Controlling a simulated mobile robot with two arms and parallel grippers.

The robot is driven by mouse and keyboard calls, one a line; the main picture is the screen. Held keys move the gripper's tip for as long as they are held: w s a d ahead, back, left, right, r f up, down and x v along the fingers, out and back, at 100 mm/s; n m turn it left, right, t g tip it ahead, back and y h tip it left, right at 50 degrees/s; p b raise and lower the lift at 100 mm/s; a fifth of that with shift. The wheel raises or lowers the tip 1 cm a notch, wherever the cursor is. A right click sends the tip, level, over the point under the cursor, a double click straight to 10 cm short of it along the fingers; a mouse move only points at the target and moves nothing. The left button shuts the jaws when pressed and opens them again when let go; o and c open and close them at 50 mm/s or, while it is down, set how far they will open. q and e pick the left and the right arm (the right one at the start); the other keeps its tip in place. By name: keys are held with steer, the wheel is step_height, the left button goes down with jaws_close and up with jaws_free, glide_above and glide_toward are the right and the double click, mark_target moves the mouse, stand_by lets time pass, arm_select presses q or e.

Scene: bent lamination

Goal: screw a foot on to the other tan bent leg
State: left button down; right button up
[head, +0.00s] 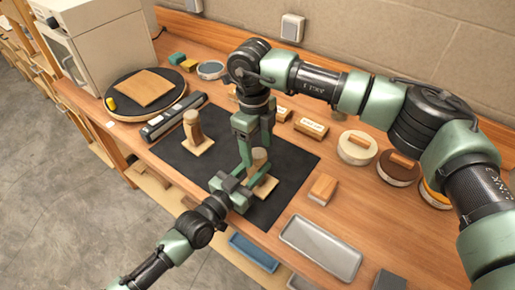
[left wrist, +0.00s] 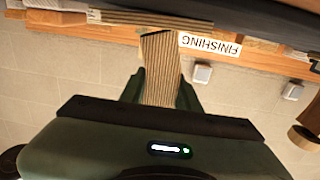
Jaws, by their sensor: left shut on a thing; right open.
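Two tan bent legs rise from flat wooden pieces on the black mat (head: 225,132). One leg (head: 192,122) stands free at the left; the other leg (head: 259,157) is at the right, partly hidden by my grippers. My left gripper (head: 245,186) is shut on this right leg from the front. In the left wrist view, the striped laminated leg (left wrist: 160,75) sits between the fingers of my left gripper (left wrist: 160,95). My right gripper (head: 257,150) points down with its fingers apart, over the top of the right leg. I cannot make out a separate foot.
A grey tray (head: 320,249) and a small wooden block (head: 322,189) lie at the front right. Round tins (head: 357,147) and labelled boxes (head: 310,128) stand behind. A round turntable (head: 118,109) with a board is at the left, beside a long dark tool (head: 174,117).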

mark_target(251, 172)
arm_select(q)
steer(key=shift+f, duration=0.15)
arm_select(e)
step_height(251, 172, up, 11)
steer(key=shift+w+a, duration=0.2)
steer(key=shift+a, duration=0.1)
arm_select(q)
steer(key=c, duration=0.9)
jaws_free()
steer(key=shift+c, duration=0.2)
steer(key=b+v, duration=0.1)
steer(key=v, duration=0.5)
steer(key=shift+s+a+f, duration=0.1)
steer(key=shift+s+a, duration=0.1)
steer(key=shift+s, duration=0.05)
steer(key=shift+s+a+b, duration=0.3)
steer(key=shift+s+a, duration=0.1)
steer(key=shift+s, duration=0.1)
arm_select(e)
steer(key=shift+f, duration=0.85)
arm_select(q)
steer(key=shift+r, duration=0.25)
arm_select(e)
steer(key=shift+r, duration=0.1)
